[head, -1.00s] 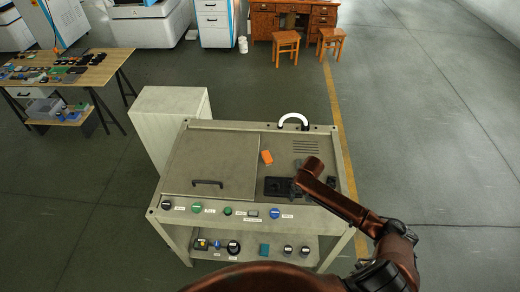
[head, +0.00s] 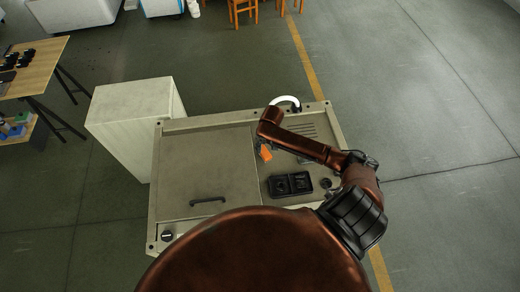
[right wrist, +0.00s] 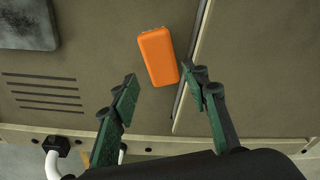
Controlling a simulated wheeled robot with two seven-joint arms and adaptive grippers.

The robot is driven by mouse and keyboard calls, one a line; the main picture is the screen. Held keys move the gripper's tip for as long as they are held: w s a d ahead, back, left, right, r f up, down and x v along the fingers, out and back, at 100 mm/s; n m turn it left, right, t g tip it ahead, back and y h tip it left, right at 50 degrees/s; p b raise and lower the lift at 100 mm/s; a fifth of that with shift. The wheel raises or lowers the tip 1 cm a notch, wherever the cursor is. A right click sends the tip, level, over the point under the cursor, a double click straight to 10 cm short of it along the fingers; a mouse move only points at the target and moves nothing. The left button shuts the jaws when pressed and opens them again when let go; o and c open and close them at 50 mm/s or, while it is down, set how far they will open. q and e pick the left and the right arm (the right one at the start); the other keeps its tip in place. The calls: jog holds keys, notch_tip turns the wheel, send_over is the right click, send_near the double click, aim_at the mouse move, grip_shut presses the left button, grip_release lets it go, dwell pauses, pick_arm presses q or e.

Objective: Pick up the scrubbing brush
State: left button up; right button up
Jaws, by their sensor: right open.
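The scrubbing brush appears to be the orange, rounded block (head: 265,153) lying on the machine's flat top, right of the hinged lid. It also shows in the right wrist view (right wrist: 158,55), with small grey bits along its far end. My right gripper (right wrist: 160,77) is open and empty, its green-padded fingers spread. In that view the fingertips are on either side of the block's near end, and I cannot tell their height above it. In the head view my right forearm's end hides most of the gripper. My left gripper is not in view.
A lid (head: 210,172) with a black handle (head: 207,200) covers the machine's left part. A white curved handle (head: 285,101) stands at the back edge, near vent slots. A pale cabinet (head: 132,120) stands left.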

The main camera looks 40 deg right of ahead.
aim_at(264, 152)
notch_tip(264, 152, down, 3)
jog(key=shift+w+r+p, duration=0.1)
jog(key=shift+p, duration=0.25)
jog(key=shift+w+f, duration=0.2)
jog(key=shift+f, duration=1.75)
jog(key=shift+p, duration=0.35)
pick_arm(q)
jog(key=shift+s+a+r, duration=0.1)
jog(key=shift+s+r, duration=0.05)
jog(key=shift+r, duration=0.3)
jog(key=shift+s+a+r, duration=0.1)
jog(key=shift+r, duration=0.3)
pick_arm(e)
jog(key=shift+f, duration=0.15)
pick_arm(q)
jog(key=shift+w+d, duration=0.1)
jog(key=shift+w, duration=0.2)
pick_arm(e)
jog(key=shift+f, duration=0.1)
jog(key=c, duration=1.1)
